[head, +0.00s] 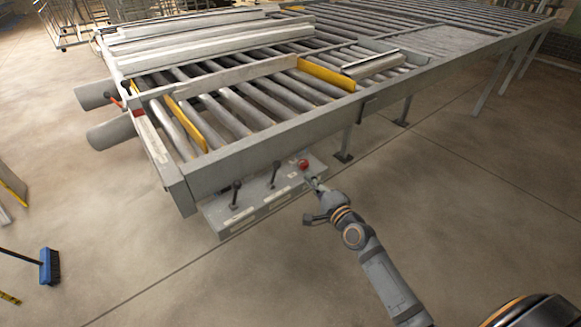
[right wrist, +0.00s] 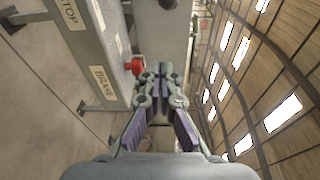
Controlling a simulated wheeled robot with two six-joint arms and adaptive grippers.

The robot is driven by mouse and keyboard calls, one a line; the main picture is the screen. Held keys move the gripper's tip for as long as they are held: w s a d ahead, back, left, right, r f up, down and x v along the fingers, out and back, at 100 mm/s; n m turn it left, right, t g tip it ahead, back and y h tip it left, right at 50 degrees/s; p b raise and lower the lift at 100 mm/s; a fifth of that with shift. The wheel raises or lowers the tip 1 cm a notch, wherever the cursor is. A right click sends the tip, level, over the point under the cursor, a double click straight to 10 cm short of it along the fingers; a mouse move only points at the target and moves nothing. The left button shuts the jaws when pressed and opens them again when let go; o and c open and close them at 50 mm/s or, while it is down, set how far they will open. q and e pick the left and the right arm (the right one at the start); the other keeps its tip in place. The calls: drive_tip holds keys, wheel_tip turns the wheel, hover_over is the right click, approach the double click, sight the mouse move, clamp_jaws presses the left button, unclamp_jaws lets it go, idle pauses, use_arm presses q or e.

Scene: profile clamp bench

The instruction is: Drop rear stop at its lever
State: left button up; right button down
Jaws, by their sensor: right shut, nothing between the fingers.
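A grey control box (head: 262,205) is mounted under the near edge of the roller table. It carries two black-knobbed levers, a left one (head: 236,192) and a middle one (head: 274,174), and a red knob (head: 303,163) at its right end. My right gripper (head: 313,182) is shut and empty just beside the red knob. In the right wrist view the shut fingers (right wrist: 160,72) are right of the red knob (right wrist: 134,66), with labels partly reading "TOP" and "BRAKE" on the box front. I cannot tell whether they touch. My left gripper is out of view.
The roller table (head: 290,128) bears long grey profiles (head: 200,40) and yellow bars, one at the left (head: 190,124) and one farther right (head: 326,73). A blue broom (head: 49,266) is on the floor at left. The floor right of my arm is clear.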

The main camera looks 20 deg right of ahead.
drive_tip(key=shift+r, duration=0.45)
drive_tip(key=w, duration=0.3)
drive_tip(key=w+a, duration=0.1)
drive_tip(key=w, duration=0.2)
drive_tip(key=w+b, duration=0.1)
drive_tip(key=w, duration=0.2)
drive_tip(key=shift+w+a+f, duration=0.2)
drive_tip(key=shift+w+a, duration=0.15)
drive_tip(key=shift+a, duration=0.05)
drive_tip(key=a, duration=0.1)
drive_tip(key=s+a+p, duration=0.1)
drive_tip(key=a, duration=0.1)
drive_tip(key=shift+s+r, duration=0.25)
drive_tip(key=shift+s+a+p, duration=0.3)
drive_tip(key=shift+p, duration=0.05)
drive_tip(key=shift+w+f, duration=0.1)
drive_tip(key=shift+w, duration=0.05)
